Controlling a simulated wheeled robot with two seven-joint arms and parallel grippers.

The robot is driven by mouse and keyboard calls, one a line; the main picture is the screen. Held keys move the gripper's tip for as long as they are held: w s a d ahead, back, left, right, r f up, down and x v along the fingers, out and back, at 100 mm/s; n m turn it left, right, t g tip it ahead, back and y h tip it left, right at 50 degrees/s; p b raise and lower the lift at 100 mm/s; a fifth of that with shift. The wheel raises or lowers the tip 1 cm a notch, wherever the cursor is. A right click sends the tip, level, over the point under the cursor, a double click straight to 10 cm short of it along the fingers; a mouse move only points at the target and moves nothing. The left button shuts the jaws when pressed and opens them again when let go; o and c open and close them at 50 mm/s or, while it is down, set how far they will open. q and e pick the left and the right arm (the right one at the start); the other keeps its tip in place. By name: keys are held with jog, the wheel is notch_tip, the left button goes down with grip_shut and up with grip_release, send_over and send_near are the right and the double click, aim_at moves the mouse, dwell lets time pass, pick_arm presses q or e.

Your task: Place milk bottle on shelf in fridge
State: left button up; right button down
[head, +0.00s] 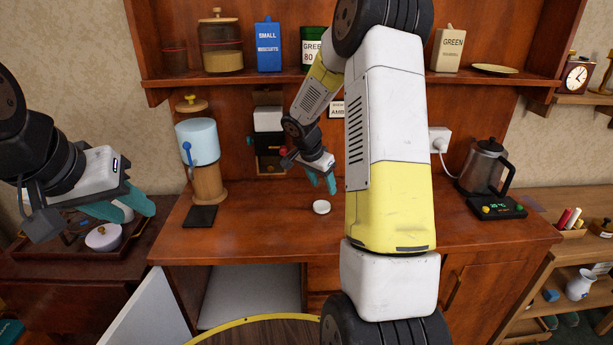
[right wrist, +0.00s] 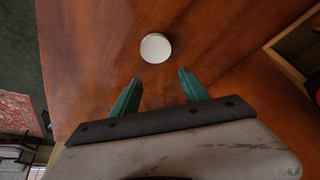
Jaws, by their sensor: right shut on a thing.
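No milk bottle can be made out for certain. A small white round thing (head: 321,207) stands on the wooden counter. It also shows in the right wrist view (right wrist: 155,48), beyond the fingertips and apart from them. My right gripper (head: 322,182) points down above the counter, just behind that white thing. Its teal fingers (right wrist: 158,92) stand apart; what they grip cannot be made out. My left gripper (head: 121,208) is at the left, fingers apart, above a dark tray. The fridge looks to be the low compartment with a grey interior (head: 250,292) and its white door (head: 147,312) swung open.
A blue-and-white dispenser (head: 197,150) stands at the counter's back left. A kettle (head: 484,168) stands at the right. A round yellow-rimmed table (head: 262,332) is in front. The counter's middle is mostly clear.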

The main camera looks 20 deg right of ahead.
jog(key=c, duration=0.8)
grip_release()
jog(key=shift+o, duration=1.2)
